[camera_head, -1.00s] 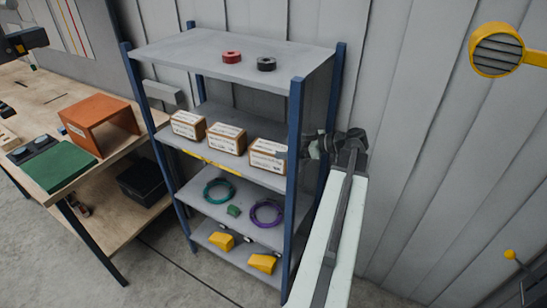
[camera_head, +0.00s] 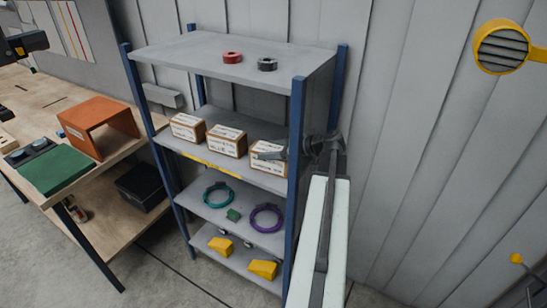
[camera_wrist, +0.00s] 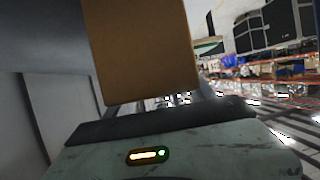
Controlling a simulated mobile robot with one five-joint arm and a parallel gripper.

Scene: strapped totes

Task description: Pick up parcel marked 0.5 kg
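Three brown parcels with white labels stand in a row on the second shelf: a left one (camera_head: 187,127), a middle one (camera_head: 227,142) and a right one (camera_head: 266,161). Their label print is too small to read, so I cannot tell which is marked 0.5 kg. My gripper (camera_head: 277,154) reaches past the right front post, its tip overlapping the right parcel. I cannot tell whether it touches. In the wrist view a plain brown parcel face (camera_wrist: 140,50) looms close above my gripper's body. The fingers are not clear there, so their opening is hidden.
The blue-posted grey rack (camera_head: 240,188) has its right front post (camera_head: 296,150) close by my arm. Red (camera_head: 232,57) and black (camera_head: 267,64) rolls lie on top. Coiled cables and yellow wedges lie below. A workbench with an orange box (camera_head: 98,127) stands left.

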